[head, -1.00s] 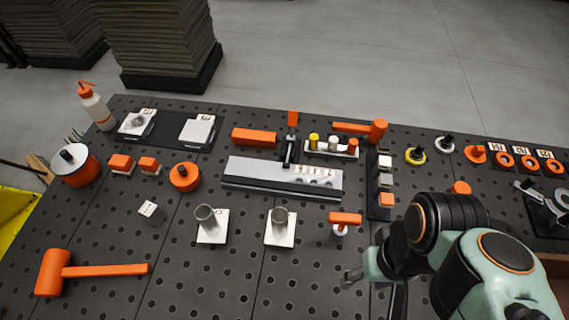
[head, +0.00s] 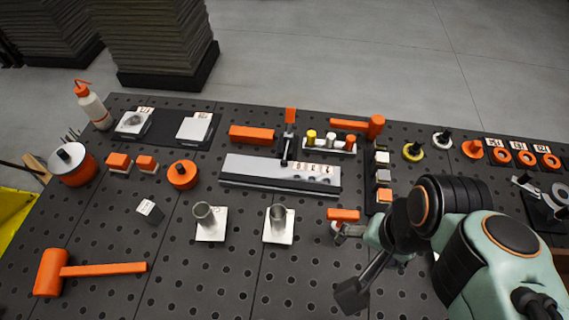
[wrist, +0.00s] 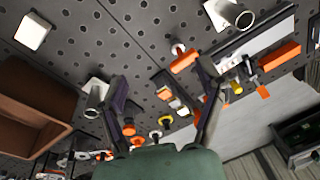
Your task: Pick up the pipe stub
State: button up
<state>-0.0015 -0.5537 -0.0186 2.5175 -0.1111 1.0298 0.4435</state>
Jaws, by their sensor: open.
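Two grey, hollow pipe stubs stand upright on white square plates in the head view: a left one (head: 203,212) and a right one (head: 278,214). I cannot tell which one the task means. My gripper (head: 350,264) is open and empty, to the right of the right stub and apart from it. In the wrist view its two fingers (wrist: 163,76) are spread wide with nothing between them. That view shows one grey stub (wrist: 240,15) at the top right and another grey cylinder (wrist: 94,101) beside a white plate, close to the left finger.
An orange-topped piece (head: 343,215) stands close to my upper finger. A metal rail (head: 280,173) lies behind the stubs. An orange mallet (head: 105,269) lies front left. A brown box (wrist: 30,105) is at left in the wrist view. The board before the stubs is clear.

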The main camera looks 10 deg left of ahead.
jog(key=w+a+m+t, duration=0.1)
jog(key=w+m, duration=0.3)
jog(key=w, duration=0.2)
jog(key=g, duration=0.3)
send_near(279, 216)
jog(key=s, duration=0.2)
jog(key=shift+h, duration=0.4)
jog(key=f, duration=0.7)
jog(key=shift+w+a, duration=0.15)
jog(key=shift+a, duration=0.1)
grip_shut()
